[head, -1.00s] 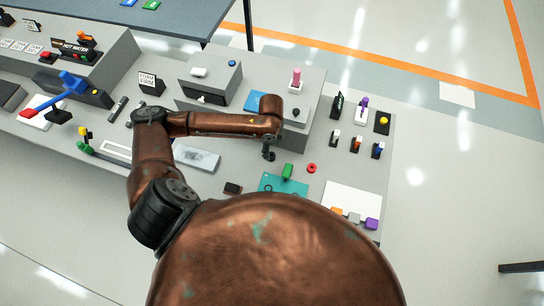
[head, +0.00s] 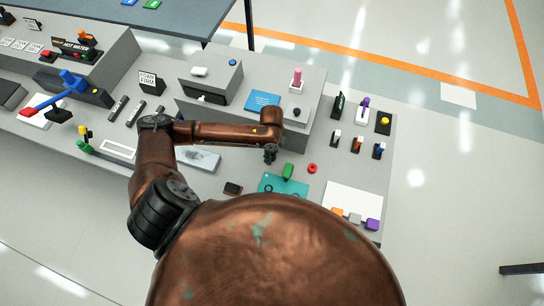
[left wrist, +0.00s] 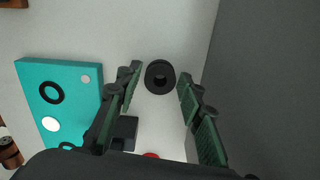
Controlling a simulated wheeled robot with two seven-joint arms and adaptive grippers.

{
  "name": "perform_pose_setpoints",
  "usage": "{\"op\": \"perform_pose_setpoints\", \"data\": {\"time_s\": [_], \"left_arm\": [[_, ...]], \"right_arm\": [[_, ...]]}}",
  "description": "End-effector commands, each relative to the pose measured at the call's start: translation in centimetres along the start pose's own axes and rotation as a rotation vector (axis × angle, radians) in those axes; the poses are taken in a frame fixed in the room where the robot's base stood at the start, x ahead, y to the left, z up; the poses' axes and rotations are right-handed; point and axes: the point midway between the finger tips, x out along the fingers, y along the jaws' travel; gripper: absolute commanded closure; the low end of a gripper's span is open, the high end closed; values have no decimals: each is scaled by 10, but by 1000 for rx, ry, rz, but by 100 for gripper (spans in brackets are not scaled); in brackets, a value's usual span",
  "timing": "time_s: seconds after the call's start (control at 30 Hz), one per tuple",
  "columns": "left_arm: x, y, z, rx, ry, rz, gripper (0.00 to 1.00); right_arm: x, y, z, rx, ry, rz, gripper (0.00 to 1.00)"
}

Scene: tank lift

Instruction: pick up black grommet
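The black grommet (left wrist: 160,76) is a short black ring with a dark hole, on the light grey bench surface in the left wrist view. My left gripper (left wrist: 158,88) is open, with one green-black finger on each side of the grommet and a gap to both. I cannot tell how high the fingertips are above the bench. In the head view my left gripper (head: 270,155) points down beside the grey raised box, and I cannot make out the grommet there. My right gripper is not in view.
A teal plate (head: 272,184) with a green piece (head: 288,171) lies close to the gripper. A red ring (head: 312,168) is to its right. The grey raised box (head: 288,125) stands right behind the gripper. A white panel (head: 352,199) lies at the right.

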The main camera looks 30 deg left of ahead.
Motion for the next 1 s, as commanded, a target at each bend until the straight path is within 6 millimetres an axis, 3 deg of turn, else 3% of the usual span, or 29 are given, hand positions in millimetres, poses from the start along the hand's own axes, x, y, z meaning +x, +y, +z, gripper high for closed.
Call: {"op": "perform_pose_setpoints", "data": {"time_s": [0.33, 0.67, 0.87, 1.0], "left_arm": [[0, 0, 0, 0, 0, 0, 90], [-8, -1, 0, 0, 0, -2, 90], [-46, -2, 0, 1, 1, -6, 90], [-85, -2, 0, 1, -1, -7, 90]], "right_arm": [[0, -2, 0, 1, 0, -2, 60], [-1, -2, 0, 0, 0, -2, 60], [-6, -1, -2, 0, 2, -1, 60], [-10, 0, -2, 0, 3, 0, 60]]}}
